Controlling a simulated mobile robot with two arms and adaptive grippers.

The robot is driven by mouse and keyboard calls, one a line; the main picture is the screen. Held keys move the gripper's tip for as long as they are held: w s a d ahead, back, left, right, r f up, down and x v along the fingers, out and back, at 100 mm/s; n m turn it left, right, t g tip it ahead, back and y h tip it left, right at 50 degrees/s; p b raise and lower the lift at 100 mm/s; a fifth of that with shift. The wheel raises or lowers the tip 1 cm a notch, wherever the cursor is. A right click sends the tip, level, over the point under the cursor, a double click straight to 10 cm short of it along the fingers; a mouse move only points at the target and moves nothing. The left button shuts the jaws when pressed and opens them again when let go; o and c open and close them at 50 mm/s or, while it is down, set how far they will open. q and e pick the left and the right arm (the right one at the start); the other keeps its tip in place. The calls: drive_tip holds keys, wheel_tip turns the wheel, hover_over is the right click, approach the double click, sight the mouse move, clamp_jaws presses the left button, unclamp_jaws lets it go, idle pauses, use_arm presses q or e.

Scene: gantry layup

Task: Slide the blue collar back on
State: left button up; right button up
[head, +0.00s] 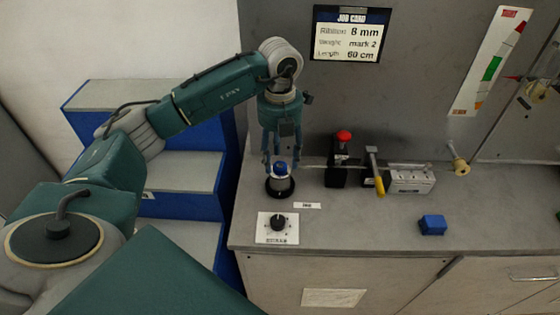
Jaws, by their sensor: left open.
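A small blue piece (281,168), which looks like the blue collar, sits at the top of a pale upright cylinder on a round black base (280,187) on the grey bench. My left gripper (281,167) points straight down over this stand. Its fingers are open and come down on either side of the blue piece. I cannot tell whether they touch it. A thin rod runs level to the right from near the stand. A blue block (432,225) lies by itself near the bench's front edge. My right gripper is not in view.
A dial plate (278,228) lies in front of the stand. To the right are a black fixture with a red knob (343,136), a yellow-handled lever (376,172) and a grey block (411,181). Blue-sided steps (180,170) stand left of the bench.

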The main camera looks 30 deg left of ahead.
use_arm(q)
wheel_tip(320, 180, up, 10)
idle(0.3)
drive_tip(key=shift+f, duration=0.1)
idle(0.4)
